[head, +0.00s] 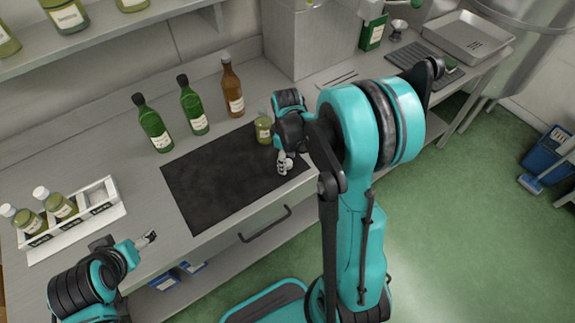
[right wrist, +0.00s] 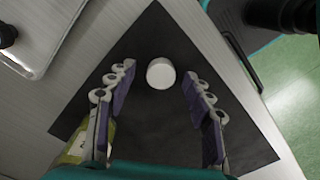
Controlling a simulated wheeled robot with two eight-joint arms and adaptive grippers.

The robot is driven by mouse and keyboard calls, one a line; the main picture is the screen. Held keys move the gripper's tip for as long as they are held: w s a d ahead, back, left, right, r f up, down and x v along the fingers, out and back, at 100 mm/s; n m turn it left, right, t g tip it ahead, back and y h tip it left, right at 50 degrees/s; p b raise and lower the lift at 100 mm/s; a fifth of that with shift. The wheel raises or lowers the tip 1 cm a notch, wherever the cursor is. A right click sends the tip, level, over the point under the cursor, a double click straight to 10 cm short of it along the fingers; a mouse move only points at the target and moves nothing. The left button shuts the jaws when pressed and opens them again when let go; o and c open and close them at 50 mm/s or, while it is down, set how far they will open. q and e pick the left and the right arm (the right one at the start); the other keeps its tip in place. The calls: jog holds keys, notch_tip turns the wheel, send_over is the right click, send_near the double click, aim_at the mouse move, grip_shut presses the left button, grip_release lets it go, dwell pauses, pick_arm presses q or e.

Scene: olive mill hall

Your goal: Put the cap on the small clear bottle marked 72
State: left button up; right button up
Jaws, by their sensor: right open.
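A small clear bottle with yellow-green contents (head: 264,130) stands at the mat's far right edge, beside my right gripper. Its label is too small to read, and no white cap shows on it. Part of the bottle also shows at the lower left of the right wrist view (right wrist: 79,150), outside the left finger. A round white cap (right wrist: 160,73) lies on the black mat between and just beyond the fingertips. My right gripper (head: 286,164) points down at the mat, open, and also shows in the wrist view (right wrist: 158,85). My left gripper (head: 149,237) is empty near the bench's front edge.
The black mat (head: 215,182) is otherwise clear. A white rack (head: 98,207) with two white-capped bottles stands at left. Two green bottles (head: 155,128) (head: 194,108) and a brown bottle (head: 232,90) stand behind the mat. A metal tray (head: 468,37) is at far right.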

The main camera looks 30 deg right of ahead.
aim_at(289, 165)
jog(key=c, duration=0.8)
jog(key=shift+r+p, duration=0.3)
jog(key=shift+r, duration=0.3)
jog(key=r+p, duration=0.1)
jog(key=r, duration=0.1)
jog(key=s+r, duration=0.1)
jog(key=r, duration=0.1)
jog(key=shift+s+d+p, duration=0.1)
jog(key=shift+s+p, duration=0.05)
jog(key=shift+p, duration=0.2)
jog(key=s+r+p, duration=0.2)
jog(key=s+r, duration=0.4)
jog(key=s, duration=0.4)
jog(key=shift+s+d+p, duration=0.2)
jog(key=shift+d+p, duration=0.2)
jog(key=shift+d, duration=0.05)
jog(key=shift+f, duration=0.1)
